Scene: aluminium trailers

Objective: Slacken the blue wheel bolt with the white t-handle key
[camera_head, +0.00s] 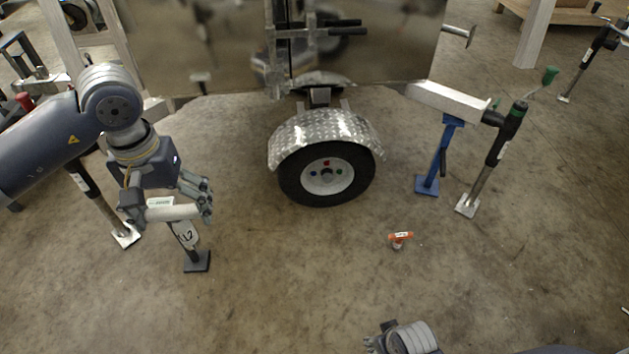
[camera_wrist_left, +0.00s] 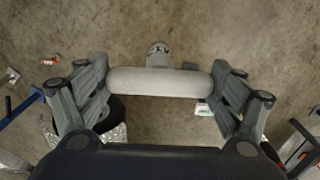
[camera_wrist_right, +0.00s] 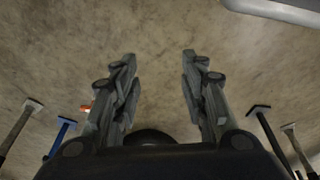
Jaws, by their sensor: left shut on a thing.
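The white t-handle key (camera_head: 172,213) is in my left gripper (camera_head: 178,208), left of the wheel and apart from it. In the left wrist view its white bar (camera_wrist_left: 160,82) spans the jaws, and its labelled lower part (camera_wrist_left: 159,52) shows beyond. The blue wheel bolt (camera_head: 313,173) is on the left side of the pale hub of the trailer wheel (camera_head: 326,190). A red and a green bolt also show there. My right gripper (camera_wrist_right: 158,58) is open and empty in its wrist view; only part of it shows at the bottom of the head view.
A blue stand (camera_head: 428,185) and a black-sleeved post (camera_head: 478,190) flank the wheel on the right. A dark foot plate (camera_head: 197,262) is below my left gripper. The floor before the wheel is clear.

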